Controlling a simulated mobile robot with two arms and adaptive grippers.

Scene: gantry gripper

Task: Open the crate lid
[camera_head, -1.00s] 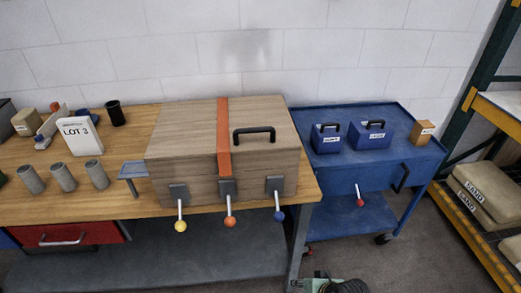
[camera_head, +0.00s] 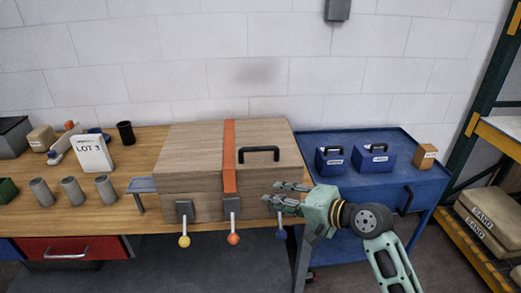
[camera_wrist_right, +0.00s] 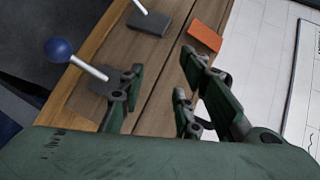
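The wooden crate (camera_head: 192,190) stands on the bench with its lid (camera_head: 200,145) closed. An orange strap (camera_head: 229,160) runs over the lid, and a black handle (camera_head: 259,152) sits on top. Three levers hang on the front: a yellow-knobbed one (camera_head: 184,240), an orange-knobbed one (camera_head: 233,238) and a blue-knobbed one (camera_head: 281,234). My right gripper (camera_head: 275,194) is open at the crate's front right, near the blue lever. In the right wrist view the blue knob (camera_wrist_right: 59,49) and its plate lie beside the open fingers (camera_wrist_right: 155,85). My left gripper is out of view.
A blue cart (camera_head: 340,188) with two blue boxes (camera_head: 374,158) stands right of the bench. Grey cylinders (camera_head: 73,190), a LOT 3 sign (camera_head: 92,152) and a small blue plate on a post (camera_head: 141,185) stand left of the crate.

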